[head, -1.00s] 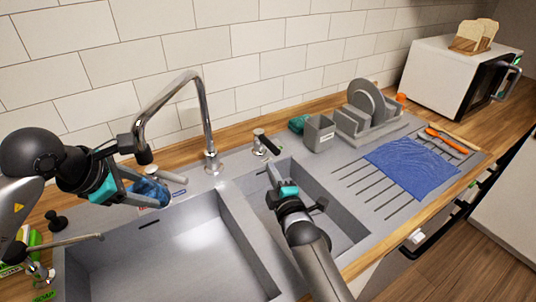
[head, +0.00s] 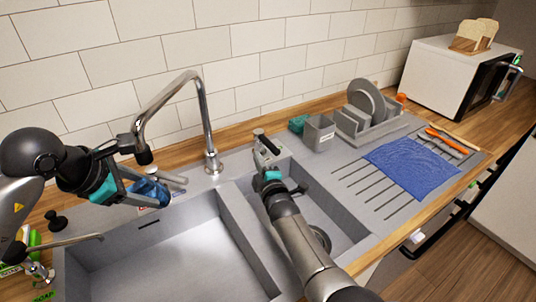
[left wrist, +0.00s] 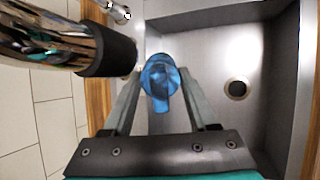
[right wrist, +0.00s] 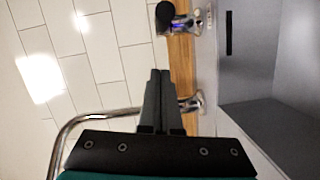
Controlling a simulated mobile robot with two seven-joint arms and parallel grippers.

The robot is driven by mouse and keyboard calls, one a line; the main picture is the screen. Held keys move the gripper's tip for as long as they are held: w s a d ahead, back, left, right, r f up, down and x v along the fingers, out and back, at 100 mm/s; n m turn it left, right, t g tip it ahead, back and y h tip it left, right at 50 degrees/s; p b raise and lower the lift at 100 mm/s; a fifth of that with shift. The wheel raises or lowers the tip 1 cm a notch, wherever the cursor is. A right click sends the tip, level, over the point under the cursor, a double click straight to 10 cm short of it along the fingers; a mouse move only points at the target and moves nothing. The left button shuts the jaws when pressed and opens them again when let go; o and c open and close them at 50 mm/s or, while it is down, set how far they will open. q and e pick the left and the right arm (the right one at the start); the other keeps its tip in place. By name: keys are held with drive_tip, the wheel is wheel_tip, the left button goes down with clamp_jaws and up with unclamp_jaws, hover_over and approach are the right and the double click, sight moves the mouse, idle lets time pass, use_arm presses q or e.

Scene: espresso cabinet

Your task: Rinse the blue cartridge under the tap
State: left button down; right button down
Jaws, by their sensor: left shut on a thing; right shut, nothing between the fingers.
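The blue cartridge (head: 151,190) is held between the fingers of my left gripper (head: 172,191), over the large basin's back edge. It also shows in the left wrist view (left wrist: 160,82), close beside the dark tap nozzle. In the head view it appears below the end of the chrome tap spout (head: 143,153). No water stream is visible. My right gripper (head: 262,150) is shut and empty close to the tap lever (head: 258,132), which it partly hides. In the right wrist view the lever (right wrist: 178,24) lies beyond the shut fingertips (right wrist: 160,73); contact is not visible.
The large basin (head: 180,260) is empty. The small basin (head: 330,210) lies under my right arm. A grey holder (head: 319,133), a dish rack with plates (head: 368,122) and a blue cloth (head: 412,168) are at the right. The tiled wall (head: 250,70) is behind.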

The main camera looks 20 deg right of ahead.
sight(275, 152)
drive_tip(key=shift+w+d+f, duration=0.25)
drive_tip(key=shift+w+d, duration=0.55)
drive_tip(key=shift+d, duration=0.15)
drive_tip(key=shift+w+d+f, duration=0.25)
drive_tip(key=shift+w+d, duration=0.55)
drive_tip(key=shift+d, duration=0.1)
drive_tip(key=shift+w+d, duration=0.2)
drive_tip(key=shift+d, duration=1.2)
drive_tip(key=shift+s+a, duration=0.1)
drive_tip(key=shift+a, duration=0.15)
